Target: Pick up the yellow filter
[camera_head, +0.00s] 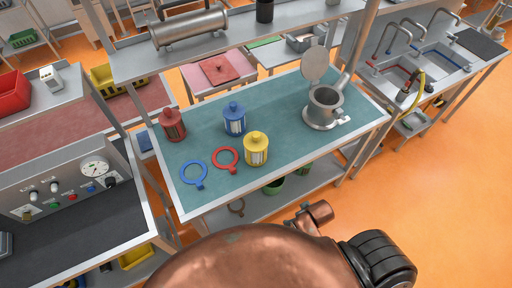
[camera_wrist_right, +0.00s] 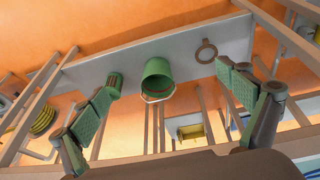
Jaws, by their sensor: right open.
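The yellow filter (camera_head: 256,149), a cylinder with a knob on top, stands upright near the front edge of the green-topped table (camera_head: 285,112) in the head view. A blue filter (camera_head: 235,120) and a red filter (camera_head: 173,125) stand behind and left of it. My right gripper (camera_wrist_right: 168,74) is open and empty in the right wrist view, facing the lower shelf. The yellow filter cannot be made out in that view. Neither gripper shows in the head view.
A blue ring (camera_head: 194,174) and a red ring (camera_head: 226,158) lie left of the yellow filter. A metal pot with raised lid (camera_head: 323,106) stands at right. A green bucket (camera_wrist_right: 158,75) and a brown ring (camera_wrist_right: 206,52) are on the lower shelf.

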